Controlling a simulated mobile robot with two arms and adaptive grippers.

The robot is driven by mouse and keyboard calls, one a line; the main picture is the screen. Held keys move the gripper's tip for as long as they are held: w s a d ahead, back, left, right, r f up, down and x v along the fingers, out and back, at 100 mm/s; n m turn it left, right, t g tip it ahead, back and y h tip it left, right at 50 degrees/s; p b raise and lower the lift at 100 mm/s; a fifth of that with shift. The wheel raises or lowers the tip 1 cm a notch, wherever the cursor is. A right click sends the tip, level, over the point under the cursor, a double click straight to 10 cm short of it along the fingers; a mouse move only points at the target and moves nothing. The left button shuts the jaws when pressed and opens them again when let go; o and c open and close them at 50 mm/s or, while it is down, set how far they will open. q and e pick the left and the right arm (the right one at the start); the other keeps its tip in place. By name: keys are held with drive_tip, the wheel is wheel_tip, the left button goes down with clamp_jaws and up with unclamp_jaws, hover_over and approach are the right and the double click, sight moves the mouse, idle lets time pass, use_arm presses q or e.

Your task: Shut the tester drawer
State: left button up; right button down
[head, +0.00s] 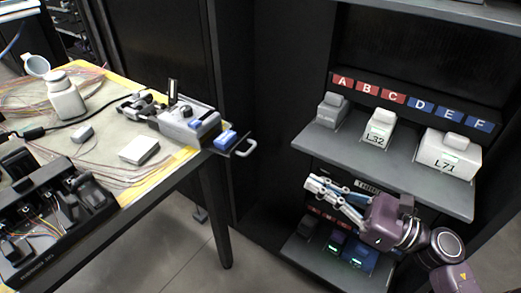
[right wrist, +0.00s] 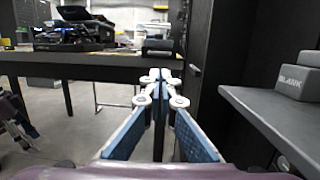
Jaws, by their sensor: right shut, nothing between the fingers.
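A drawer with a white handle (head: 246,148) juts out past the right edge of the table, beside a grey and blue device (head: 190,121). A blue piece (head: 226,139) sits at it, and it looks open. My right gripper (head: 312,185) is shut and empty, in front of the shelf unit, to the right of the handle and below it. It points toward the table and touches nothing. Its closed fingers also show in the right wrist view (right wrist: 160,76). Part of my left arm shows small at the left of that view; its jaws are unclear.
The table (head: 170,181) holds a white bottle (head: 65,98), a white box (head: 139,150), a black case (head: 45,215) and loose fibres. The shelf (head: 400,165) bears grey and white boxes; a lower shelf holds small devices. Floor between table and shelves is clear.

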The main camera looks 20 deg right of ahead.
drive_tip(key=p, duration=0.1)
approach(242, 150)
use_arm(q)
drive_tip(key=shift+p+x, duration=0.5)
drive_tip(key=shift+x, duration=0.55)
use_arm(e)
drive_tip(key=shift+w+a+r, duration=0.55)
drive_tip(key=shift+w+a, duration=0.15)
drive_tip(key=shift+w, duration=0.1)
drive_tip(key=shift+w+a+r, duration=0.5)
drive_tip(key=shift+w+a, duration=0.15)
drive_tip(key=shift+w, duration=0.15)
use_arm(q)
drive_tip(key=shift+w+d, duration=0.1)
use_arm(e)
drive_tip(key=x, duration=0.3)
drive_tip(key=f+p+x, duration=0.1)
drive_tip(key=x, duration=0.4)
drive_tip(key=shift+w+a+f, duration=0.15)
drive_tip(key=shift+w+a, duration=0.1)
drive_tip(key=shift+a, duration=0.1)
use_arm(q)
wheel_tip(242, 150, down, 5)
drive_tip(key=shift+w+d+r, duration=0.1)
drive_tip(key=shift+w+d, duration=0.1)
use_arm(e)
drive_tip(key=shift+d, duration=0.1)
